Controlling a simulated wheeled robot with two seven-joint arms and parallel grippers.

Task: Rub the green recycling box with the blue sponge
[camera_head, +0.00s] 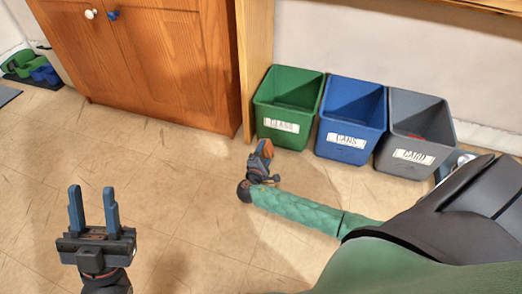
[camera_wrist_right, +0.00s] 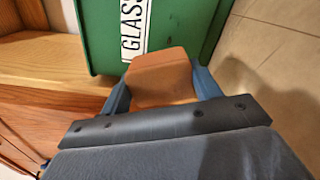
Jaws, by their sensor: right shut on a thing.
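The green recycling box (camera_head: 284,112), labelled GLASS, stands on the floor at the left end of a row of boxes. Its front fills the top of the right wrist view (camera_wrist_right: 98,38). My right gripper (camera_head: 263,151) is shut on an orange-brown block (camera_wrist_right: 160,72), shaped like a sponge but not blue. The block is at the box's front, by the label's lower end; I cannot tell whether they touch. No blue sponge shows. My left gripper (camera_head: 93,207) is open and empty, above the floor at the lower left.
A blue CANS box (camera_head: 346,134) and a grey CARD box (camera_head: 414,153) stand to the right of the green one. A wooden cabinet (camera_head: 150,62) stands to the left. Green and blue items (camera_head: 30,65) sit at the far left.

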